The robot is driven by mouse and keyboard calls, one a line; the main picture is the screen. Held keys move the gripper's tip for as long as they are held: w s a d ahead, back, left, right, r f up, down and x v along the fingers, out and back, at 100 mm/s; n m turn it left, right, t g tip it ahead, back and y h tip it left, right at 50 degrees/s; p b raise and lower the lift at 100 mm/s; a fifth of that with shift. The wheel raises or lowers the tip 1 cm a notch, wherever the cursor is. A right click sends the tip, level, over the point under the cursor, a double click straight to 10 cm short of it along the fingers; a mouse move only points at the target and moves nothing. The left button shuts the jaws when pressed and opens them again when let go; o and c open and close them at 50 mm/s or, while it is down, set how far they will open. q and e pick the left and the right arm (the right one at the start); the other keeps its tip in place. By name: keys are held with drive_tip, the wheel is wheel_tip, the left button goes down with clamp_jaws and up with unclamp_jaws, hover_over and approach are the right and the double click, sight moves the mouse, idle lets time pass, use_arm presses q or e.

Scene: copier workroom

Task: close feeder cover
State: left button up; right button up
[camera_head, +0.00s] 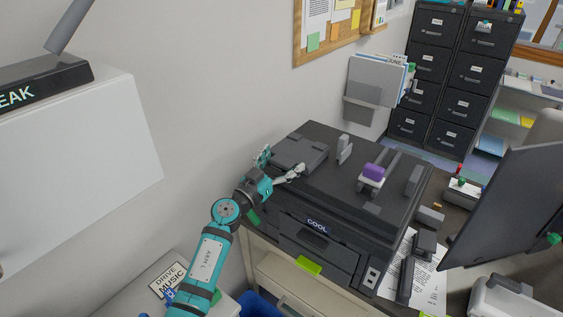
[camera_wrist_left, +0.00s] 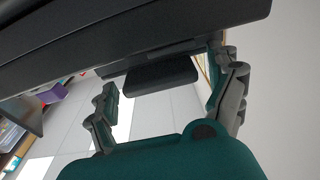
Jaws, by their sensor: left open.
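The dark copier (camera_head: 340,219), marked COOL on its front, stands on a light cabinet beside the wall. A grey rectangular panel (camera_head: 300,151), which looks like the feeder cover, is at the left end of its top; I cannot tell its exact angle. Contact is unclear. My right gripper is out of view.
A purple-topped block (camera_head: 373,172) and grey upright pieces sit on the copier's top. A wall file holder (camera_head: 374,82) hangs behind it. A monitor (camera_head: 510,205) and paper (camera_head: 428,285) are at the right. Dark filing cabinets (camera_head: 446,75) stand at the back.

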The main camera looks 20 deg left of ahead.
use_arm(q)
drive_tip(key=v, duration=1.2)
drive_tip(key=shift+s, duration=0.1)
